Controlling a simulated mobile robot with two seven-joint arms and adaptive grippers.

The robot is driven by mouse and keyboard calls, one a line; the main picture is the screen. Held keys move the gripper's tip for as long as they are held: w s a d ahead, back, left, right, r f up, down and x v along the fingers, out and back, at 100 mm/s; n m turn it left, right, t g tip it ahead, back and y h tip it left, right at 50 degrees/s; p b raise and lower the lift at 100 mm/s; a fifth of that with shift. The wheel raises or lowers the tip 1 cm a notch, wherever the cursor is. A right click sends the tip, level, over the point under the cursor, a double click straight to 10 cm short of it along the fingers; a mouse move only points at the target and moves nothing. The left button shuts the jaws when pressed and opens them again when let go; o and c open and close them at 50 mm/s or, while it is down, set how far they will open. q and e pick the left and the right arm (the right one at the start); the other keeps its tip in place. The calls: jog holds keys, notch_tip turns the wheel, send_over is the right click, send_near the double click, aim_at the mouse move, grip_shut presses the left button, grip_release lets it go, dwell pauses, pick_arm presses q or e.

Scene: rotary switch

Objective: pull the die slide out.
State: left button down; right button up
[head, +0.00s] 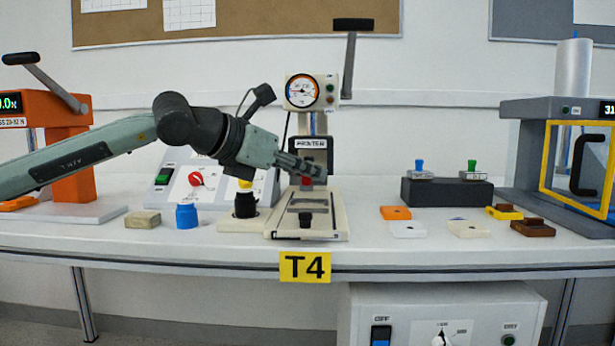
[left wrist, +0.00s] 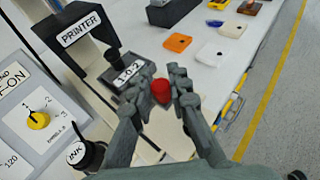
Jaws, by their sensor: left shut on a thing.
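The printer (head: 311,143) stands at the middle of the bench, with its long pale base (head: 338,222) reaching toward the front edge. My left gripper (head: 314,170) reaches in from the left, over this base and in front of the printer. In the left wrist view its fingers are shut on a red knob (left wrist: 161,91). A bit of red shows just below the fingers in the head view (head: 306,181). Next to the knob is a dark block with a white number label (left wrist: 129,73). How the knob joins the slide is hidden. My right gripper is not in view.
Coloured plates (head: 408,229) lie to the right. A black rack (head: 446,192) stands behind them. An orange press (head: 68,135) is at left.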

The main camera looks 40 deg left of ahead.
pick_arm(q)
jog(key=shift+s+d, duration=0.1)
jog(key=shift+d, duration=0.1)
jog(key=c, duration=1.7)
grip_release()
jog(key=shift+s, duration=0.15)
jog(key=shift+a+r, duration=0.1)
jog(key=shift+s+a+r, duration=0.1)
jog(key=shift+s+r, duration=0.25)
jog(key=shift+s, duration=0.3)
jog(key=v, duration=1)
jog(key=shift+s, duration=0.25)
jog(key=shift+f, duration=0.1)
